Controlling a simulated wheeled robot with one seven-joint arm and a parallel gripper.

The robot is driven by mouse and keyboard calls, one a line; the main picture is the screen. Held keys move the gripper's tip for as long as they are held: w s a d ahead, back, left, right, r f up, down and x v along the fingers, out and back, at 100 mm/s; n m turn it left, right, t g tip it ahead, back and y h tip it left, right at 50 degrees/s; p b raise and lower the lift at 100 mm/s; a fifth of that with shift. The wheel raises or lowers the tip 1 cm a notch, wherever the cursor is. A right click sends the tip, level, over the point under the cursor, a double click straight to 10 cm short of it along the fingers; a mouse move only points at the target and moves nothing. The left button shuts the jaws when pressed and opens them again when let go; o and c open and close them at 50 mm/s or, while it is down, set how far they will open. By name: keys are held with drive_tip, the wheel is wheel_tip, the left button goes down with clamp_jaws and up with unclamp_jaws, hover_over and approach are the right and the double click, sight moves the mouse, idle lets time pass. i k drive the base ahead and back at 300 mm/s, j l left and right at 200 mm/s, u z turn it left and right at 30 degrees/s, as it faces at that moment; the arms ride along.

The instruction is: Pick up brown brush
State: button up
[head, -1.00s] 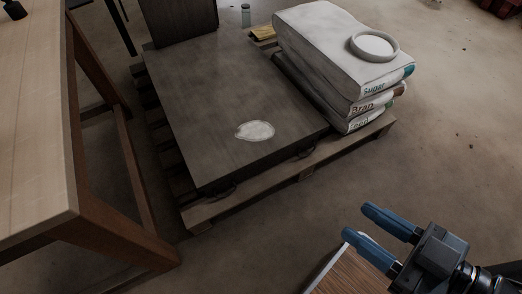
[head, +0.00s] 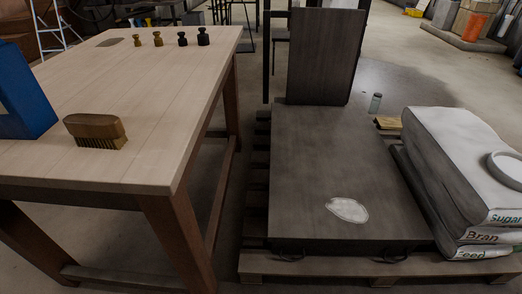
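The brown brush (head: 96,130) rests bristles down on the light wooden table (head: 150,165), near its front edge at the left of the head view. My gripper is not in the head view now.
Several small weights (head: 181,39) stand in a row toward the table's back edge. Right of the table, a dark scale platform (head: 345,150) with a white patch sits on a pallet (head: 330,266). Stacked sacks (head: 455,150) hold a white ring-shaped dish (head: 508,168).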

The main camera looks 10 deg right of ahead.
sight(92, 129)
drive_tip(key=i+j+u, duration=0.1)
drive_tip(key=u, duration=0.3)
drive_tip(key=i+j+u, duration=0.1)
drive_tip(key=u, duration=0.3)
drive_tip(key=i+u, duration=0.2)
drive_tip(key=u, duration=0.2)
